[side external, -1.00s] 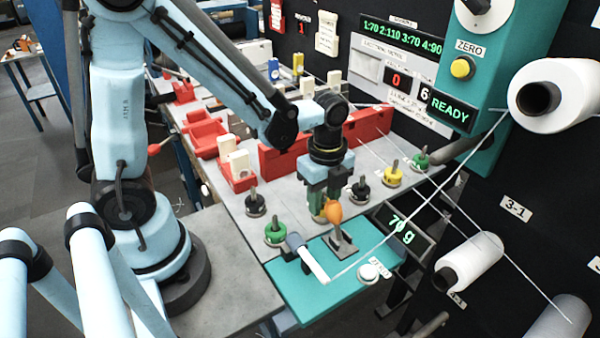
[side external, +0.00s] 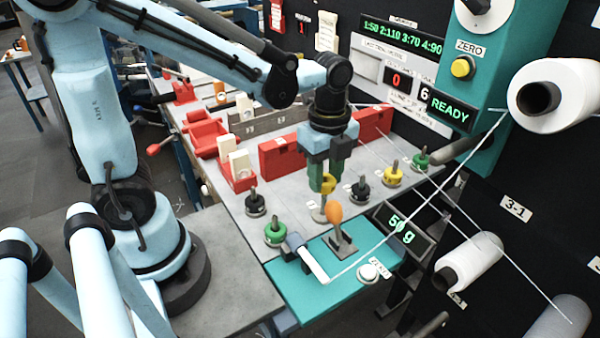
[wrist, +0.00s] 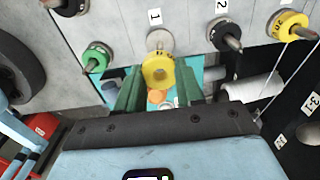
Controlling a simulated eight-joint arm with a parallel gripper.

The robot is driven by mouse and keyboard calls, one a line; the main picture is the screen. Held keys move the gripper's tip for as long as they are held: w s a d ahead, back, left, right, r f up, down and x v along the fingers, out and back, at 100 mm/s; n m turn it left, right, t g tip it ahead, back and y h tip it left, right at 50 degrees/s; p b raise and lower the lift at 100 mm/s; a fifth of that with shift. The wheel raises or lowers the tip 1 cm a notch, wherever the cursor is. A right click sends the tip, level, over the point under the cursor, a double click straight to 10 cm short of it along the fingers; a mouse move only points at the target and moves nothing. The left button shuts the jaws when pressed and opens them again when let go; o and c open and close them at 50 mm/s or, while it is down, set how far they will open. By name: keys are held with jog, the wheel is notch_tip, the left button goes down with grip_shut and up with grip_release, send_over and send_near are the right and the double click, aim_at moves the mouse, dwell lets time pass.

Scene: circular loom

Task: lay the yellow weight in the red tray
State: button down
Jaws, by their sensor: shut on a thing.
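My gripper (side external: 325,182) is shut on a yellow weight (side external: 329,185) and holds it just above a silver peg base (side external: 319,214). The wrist view shows the yellow weight (wrist: 158,72) as a ring between the green fingers (wrist: 157,92), over the silver disc (wrist: 160,41) by label 1. A second yellow weight (side external: 393,175) stands on the table to the right. I cannot tell which is the task's red tray.
Green (side external: 275,233) and black (side external: 255,203) weights on pegs stand left of the gripper, another black one (side external: 360,189) to the right. An orange-knobbed lever (side external: 335,216) stands close in front. White threads cross on the right. The scale display (side external: 403,229) reads 50 g.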

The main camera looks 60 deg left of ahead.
notch_tip(320, 180, up, 5)
jog(key=a+n, duration=0.2)
jog(key=a, duration=0.4)
jog(key=a+n, duration=0.2)
jog(key=a, duration=0.4)
jog(key=a+n, duration=0.1)
jog(key=a, duration=0.5)
jog(key=shift+w+r+n, duration=0.15)
jog(key=shift+w+n, duration=0.15)
jog(key=shift+n, duration=0.1)
jog(key=s+a+n, duration=0.3)
jog(key=s+a, duration=0.1)
jog(key=a, duration=0.6)
jog(key=n, duration=0.3)
send_over(209, 133)
jog(key=s+d, duration=0.1)
jog(key=d, duration=0.4)
notch_tip(209, 133, down, 5)
jog(key=shift+f, duration=3.7)
